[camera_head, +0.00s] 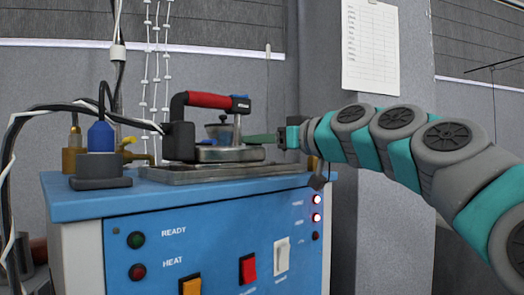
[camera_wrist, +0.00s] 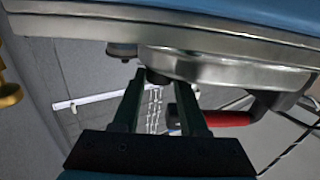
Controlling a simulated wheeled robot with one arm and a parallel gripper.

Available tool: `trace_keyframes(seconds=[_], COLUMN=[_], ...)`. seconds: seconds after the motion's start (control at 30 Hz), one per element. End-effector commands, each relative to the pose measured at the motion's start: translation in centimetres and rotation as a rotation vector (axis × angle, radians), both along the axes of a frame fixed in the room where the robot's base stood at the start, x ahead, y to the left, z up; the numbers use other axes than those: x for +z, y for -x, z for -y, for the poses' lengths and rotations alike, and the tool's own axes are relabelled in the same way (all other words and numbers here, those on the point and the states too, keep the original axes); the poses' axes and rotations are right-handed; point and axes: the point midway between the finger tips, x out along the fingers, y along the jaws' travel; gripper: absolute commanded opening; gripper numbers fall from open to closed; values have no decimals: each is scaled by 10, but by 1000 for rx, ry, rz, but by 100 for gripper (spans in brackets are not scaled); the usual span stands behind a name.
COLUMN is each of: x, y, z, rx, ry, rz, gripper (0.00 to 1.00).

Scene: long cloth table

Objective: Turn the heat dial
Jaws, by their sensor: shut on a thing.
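The iron (camera_head: 228,154) has a metal body and a red handle (camera_head: 208,100), and rests on a metal tray on top of the blue station. In the wrist view, the iron's metal body (camera_wrist: 232,68) spans the upper part and its red handle (camera_wrist: 227,118) is at lower right. A dark round knob (camera_wrist: 158,77), apparently the heat dial, sits on the iron between my fingertips. My gripper (camera_head: 256,138) reaches in from the right at the iron's side, its dark green fingers (camera_wrist: 158,84) closed around the knob. The fingers partly hide the knob.
The blue station (camera_head: 215,235) has lamps and switches on its front, including a red switch (camera_head: 248,269) and a white switch (camera_head: 281,256). A blue-topped fitting (camera_head: 101,137) and brass valve parts (camera_head: 73,155) stand left of the iron. Dark cables (camera_head: 60,106) loop there.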

Motion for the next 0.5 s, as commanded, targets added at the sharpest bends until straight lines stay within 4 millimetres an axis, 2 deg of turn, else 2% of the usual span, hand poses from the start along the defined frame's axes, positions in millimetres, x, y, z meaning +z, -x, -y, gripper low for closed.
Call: trace_keyframes(seconds=[0.2,0.5], x=[0,1], y=[3,4], z=[-4,-6], rx=[-166,-313], ry=[5,3], rz=[-1,-2], gripper=[0,0])
